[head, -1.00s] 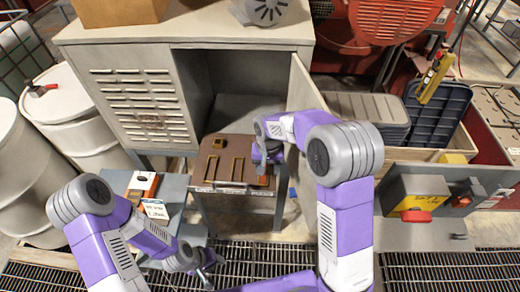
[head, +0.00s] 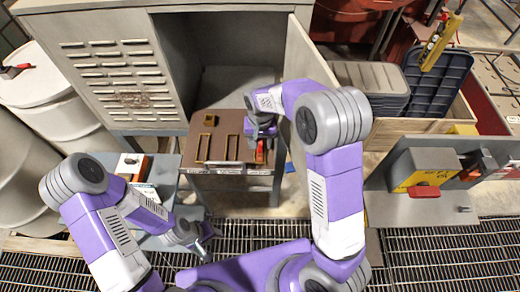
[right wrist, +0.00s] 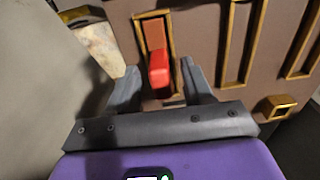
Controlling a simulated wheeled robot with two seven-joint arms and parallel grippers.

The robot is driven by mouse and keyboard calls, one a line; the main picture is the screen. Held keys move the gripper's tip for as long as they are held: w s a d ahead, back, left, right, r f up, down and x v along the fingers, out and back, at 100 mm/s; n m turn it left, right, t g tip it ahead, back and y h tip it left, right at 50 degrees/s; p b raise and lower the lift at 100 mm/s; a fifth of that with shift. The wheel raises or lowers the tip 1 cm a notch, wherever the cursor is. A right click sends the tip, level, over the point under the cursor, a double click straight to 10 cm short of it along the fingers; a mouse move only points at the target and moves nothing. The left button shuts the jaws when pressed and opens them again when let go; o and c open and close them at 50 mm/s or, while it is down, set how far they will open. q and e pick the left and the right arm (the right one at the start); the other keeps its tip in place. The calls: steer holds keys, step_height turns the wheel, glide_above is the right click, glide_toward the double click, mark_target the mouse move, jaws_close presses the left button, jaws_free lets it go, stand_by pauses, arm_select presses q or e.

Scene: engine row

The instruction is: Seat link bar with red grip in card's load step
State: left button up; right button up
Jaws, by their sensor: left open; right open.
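The link bar is a copper-coloured bar with a red grip (head: 260,152). It lies in a brass-edged slot at the right of the brown board (head: 198,160), and its red grip (right wrist: 159,68) stands up in the right wrist view. My right gripper (right wrist: 160,86) is open, one finger on each side of the grip; gaps show on both sides. In the head view it (head: 261,132) is over the board's right part. My left gripper (head: 206,236) is open and empty, low by the left stand. A pale card-like label (head: 146,191) is partly behind my left arm; its steps cannot be made out.
The board has other brass frames, including a small square one (right wrist: 278,106). An open grey cabinet (head: 110,75) stands behind it, its door (head: 305,70) close to my right arm. A grey-yellow box with a red handle (head: 424,190) is at right. A drum (head: 45,105) is at left.

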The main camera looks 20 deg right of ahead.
steer(key=shift+w+f, duration=0.2)
steer(key=shift+f, duration=0.1)
steer(key=shift+s+r, duration=0.1)
steer(key=shift+s, duration=0.05)
steer(key=c, duration=0.4)
jaws_close()
